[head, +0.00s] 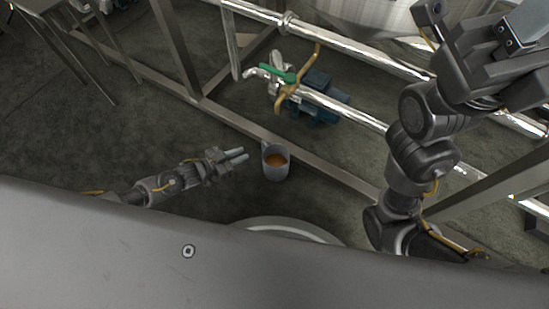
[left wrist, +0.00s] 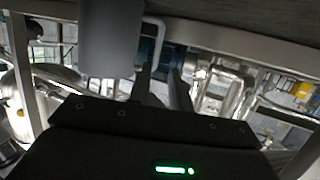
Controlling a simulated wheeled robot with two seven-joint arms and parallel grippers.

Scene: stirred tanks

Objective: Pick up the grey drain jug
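The grey drain jug (head: 276,168) stands upright on the dark floor in the head view, with brown liquid inside. My left gripper (head: 237,155) is just left of it, its fingers pointing at the jug with a small gap between. In the left wrist view the jug's grey wall (left wrist: 112,42) fills the upper left, with a pale curved handle (left wrist: 160,30) on its right side. The left fingers (left wrist: 161,80) are spread, with nothing between them. My right gripper (head: 497,75) is raised at the upper right, and its finger opening is not clear.
A metal frame rail (head: 330,176) runs along the floor just behind the jug. Above it are a shiny pipe (head: 345,110), a valve with a green handle (head: 277,73) and a blue pump (head: 322,95). The floor left of my left gripper is clear.

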